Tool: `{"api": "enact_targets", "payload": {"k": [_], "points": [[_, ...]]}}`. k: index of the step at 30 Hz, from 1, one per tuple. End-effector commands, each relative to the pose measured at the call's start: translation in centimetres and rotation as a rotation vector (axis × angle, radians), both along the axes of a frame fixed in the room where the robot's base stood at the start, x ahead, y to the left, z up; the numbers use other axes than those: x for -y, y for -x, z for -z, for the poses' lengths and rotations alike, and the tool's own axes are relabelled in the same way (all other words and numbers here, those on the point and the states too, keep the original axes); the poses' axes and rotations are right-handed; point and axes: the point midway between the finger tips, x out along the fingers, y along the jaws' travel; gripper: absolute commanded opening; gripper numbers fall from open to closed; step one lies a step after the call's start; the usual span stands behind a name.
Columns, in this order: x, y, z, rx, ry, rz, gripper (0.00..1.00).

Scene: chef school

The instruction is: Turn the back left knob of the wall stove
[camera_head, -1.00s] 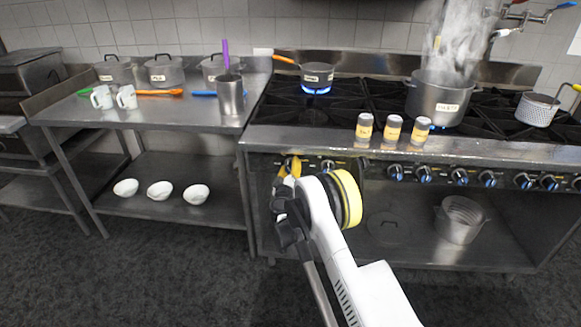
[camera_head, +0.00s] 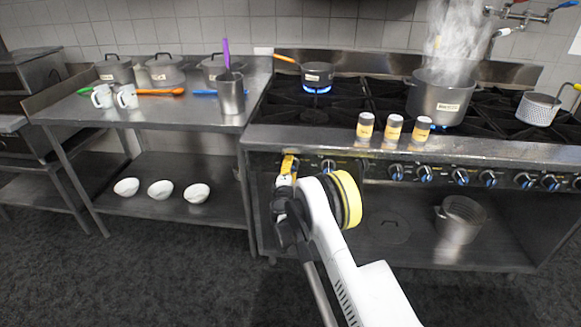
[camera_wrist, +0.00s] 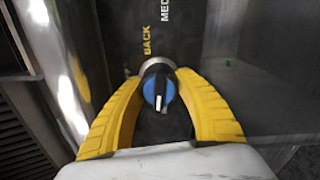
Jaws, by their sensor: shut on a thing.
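The stove (camera_head: 400,146) stands against the wall, with a row of knobs along its front. In the wrist view, a blue and black knob (camera_wrist: 159,92) with a white pointer mark sits beside the printed word BACK. The yellow fingers of my gripper (camera_wrist: 160,78) are closed around this knob, one on each side. In the head view, my gripper (camera_head: 289,165) is at the left end of the knob row and hides the knob there. A blue flame (camera_head: 317,89) burns at the back left burner, under a small saucepan (camera_head: 317,73) with an orange handle.
Three shakers (camera_head: 393,128) stand on the stove's front ledge above the knobs. A steaming pot (camera_head: 438,105) is on a burner to the right. A steel table (camera_head: 150,116) with pots and mugs stands to the left. The grey floor (camera_head: 150,270) in front is clear.

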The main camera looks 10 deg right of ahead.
Motion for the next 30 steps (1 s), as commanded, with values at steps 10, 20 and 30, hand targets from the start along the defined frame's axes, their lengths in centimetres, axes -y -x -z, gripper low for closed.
{"api": "enact_targets", "payload": {"k": [10,20,30], "points": [[0.08,-0.03,0.09,-0.101,0.312,0.000,0.09],[0.17,0.00,0.19,-0.198,0.610,0.000,0.09],[0.29,0.04,0.27,-0.296,0.910,0.000,0.09]]}}
